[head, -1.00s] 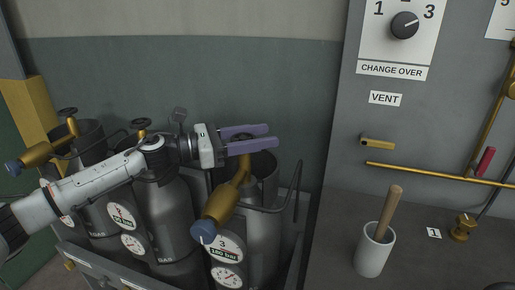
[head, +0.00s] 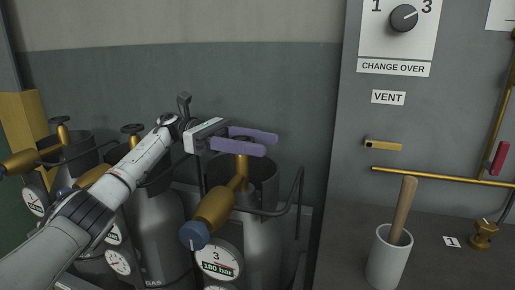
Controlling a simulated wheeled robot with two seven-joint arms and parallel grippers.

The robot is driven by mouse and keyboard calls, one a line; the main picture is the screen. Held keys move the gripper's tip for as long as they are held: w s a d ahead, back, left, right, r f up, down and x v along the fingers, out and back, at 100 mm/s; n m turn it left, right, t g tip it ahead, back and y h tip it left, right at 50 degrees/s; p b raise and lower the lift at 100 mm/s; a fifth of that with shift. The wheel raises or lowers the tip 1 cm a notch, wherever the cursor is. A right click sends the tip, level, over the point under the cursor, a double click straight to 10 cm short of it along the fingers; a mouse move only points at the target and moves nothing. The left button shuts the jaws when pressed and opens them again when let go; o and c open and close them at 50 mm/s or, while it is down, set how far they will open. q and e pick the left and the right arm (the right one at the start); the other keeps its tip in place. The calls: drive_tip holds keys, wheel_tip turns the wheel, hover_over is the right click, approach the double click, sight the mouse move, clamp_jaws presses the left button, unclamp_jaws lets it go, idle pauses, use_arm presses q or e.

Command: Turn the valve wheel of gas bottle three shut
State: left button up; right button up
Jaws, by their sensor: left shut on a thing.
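Gas bottle three (head: 262,240) is the grey cylinder at the right end of the row, with a gauge plate (head: 217,262) marked 3 and 180 bar on its front. Its brass valve body (head: 217,207) carries a blue cap (head: 194,235) at its lower left end. My left gripper (head: 258,142) reaches in from the left, with its two purple fingers at the top of this valve. The fingers are shut on the valve wheel, which they mostly hide. My right gripper is not in view.
Other bottles with brass handwheels (head: 132,129) stand to the left under my arm. A grey rail (head: 297,190) stands right of bottle three. On the right are a panel with a change-over knob (head: 404,18), a brass pipe (head: 430,175) and a white pot (head: 388,258) holding a wooden handle.

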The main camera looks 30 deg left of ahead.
use_arm(q)
drive_tip(key=shift+m+g, duration=0.3)
drive_tip(key=shift+g, duration=0.2)
drive_tip(key=shift+r, duration=0.1)
drive_tip(key=o, duration=1.1)
drive_tip(key=shift+c, duration=0.2)
wheel_tip(320, 180, up, 10)
drive_tip(key=shift+p, duration=0.35)
